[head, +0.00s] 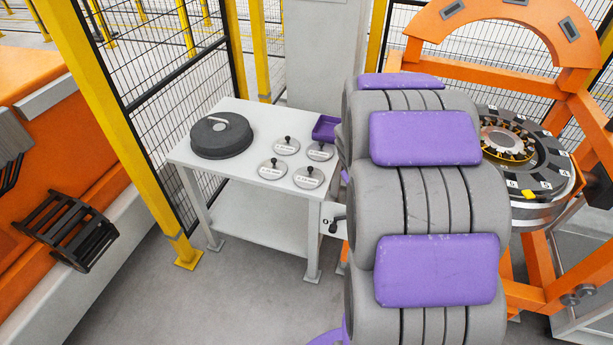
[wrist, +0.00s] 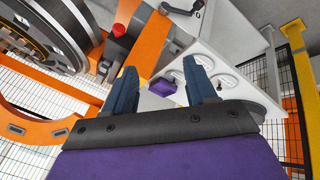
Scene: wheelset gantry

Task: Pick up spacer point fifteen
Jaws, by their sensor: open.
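Several round pale spacer discs with black knobs lie on the white table (head: 235,182): one at the back left (head: 279,149), one at the back right (head: 315,155), one at the front left (head: 266,173) and one at the front right (head: 302,182). Their labels are too small to read, so I cannot tell which is point fifteen. In the wrist view my gripper (wrist: 160,66) is open and empty, with its dark blue fingers apart. Spacer discs (wrist: 228,80) show beyond the right finger, apart from it. My gripper is hidden in the head view.
A dark round lidded part (head: 221,136) sits on the table's left. A purple tray (head: 325,128) stands at its back right. An orange gantry with a ring-shaped wheelset (head: 515,150) is at right. Mesh fence and a yellow post (head: 125,125) stand left of the table.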

